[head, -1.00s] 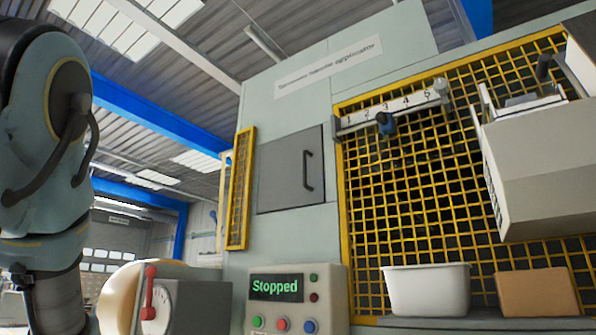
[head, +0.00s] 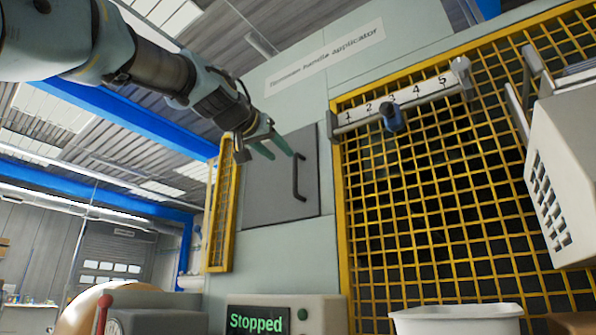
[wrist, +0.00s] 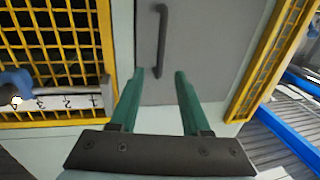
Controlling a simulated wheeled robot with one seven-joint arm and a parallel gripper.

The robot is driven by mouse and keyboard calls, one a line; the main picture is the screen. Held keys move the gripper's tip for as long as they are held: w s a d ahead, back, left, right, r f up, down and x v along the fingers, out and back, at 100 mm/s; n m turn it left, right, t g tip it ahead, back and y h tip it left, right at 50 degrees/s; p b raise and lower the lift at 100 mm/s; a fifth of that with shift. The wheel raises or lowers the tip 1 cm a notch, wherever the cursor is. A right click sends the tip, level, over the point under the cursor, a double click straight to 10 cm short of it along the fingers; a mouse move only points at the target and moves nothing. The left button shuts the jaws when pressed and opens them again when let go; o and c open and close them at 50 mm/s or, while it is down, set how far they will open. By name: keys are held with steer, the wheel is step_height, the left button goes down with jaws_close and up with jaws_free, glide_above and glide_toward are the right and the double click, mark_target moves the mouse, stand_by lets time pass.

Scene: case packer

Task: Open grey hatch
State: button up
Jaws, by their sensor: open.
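The grey hatch (head: 268,185) is a flat square door in the pale machine front, and it looks shut. Its dark bar handle (head: 297,178) is upright along the hatch's right side. In the wrist view the handle (wrist: 160,42) lies ahead of my gripper, on the grey hatch (wrist: 200,50). My gripper (head: 278,146) is in front of the hatch's upper part, left of the handle's top in the head view. Its two green fingers are apart with nothing between them, and it also shows in the wrist view (wrist: 168,75). It appears apart from the handle.
A yellow mesh guard (head: 430,190) is right of the hatch, with a numbered rail (head: 400,107) and blue knob (head: 393,118). A narrow yellow mesh frame (head: 222,205) stands left of the hatch. Below are a "Stopped" panel (head: 256,320) and white bin (head: 455,320).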

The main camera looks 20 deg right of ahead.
mark_target(294, 168)
steer(key=p+x, duration=0.4)
steer(key=x, duration=0.6)
steer(key=shift+w+f, duration=0.1)
steer(key=shift+w, duration=0.05)
jaws_close()
stand_by(1.1)
